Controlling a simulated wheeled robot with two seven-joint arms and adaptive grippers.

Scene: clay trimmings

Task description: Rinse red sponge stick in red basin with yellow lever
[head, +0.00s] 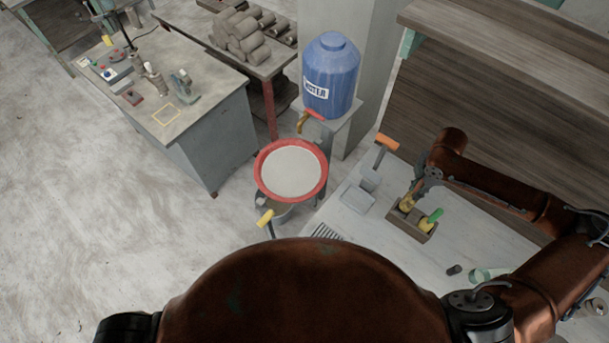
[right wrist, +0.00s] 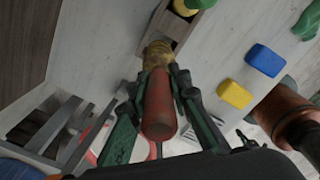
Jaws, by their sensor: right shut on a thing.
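My right gripper (head: 413,190) is at the left end of a small wooden box on the light bench. In the right wrist view, it (right wrist: 160,90) is shut on the red handle of a sponge stick (right wrist: 159,108). The red basin (head: 262,170), holding pale liquid, stands left of the bench. A yellow lever (head: 265,217) sticks up at its lower left. My left gripper is not in view.
The wooden box (head: 411,225) also holds a green-handled tool (head: 435,215). A blue water tank (head: 331,75) stands behind the basin. Blue (right wrist: 265,60) and yellow (right wrist: 234,94) blocks lie on the bench.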

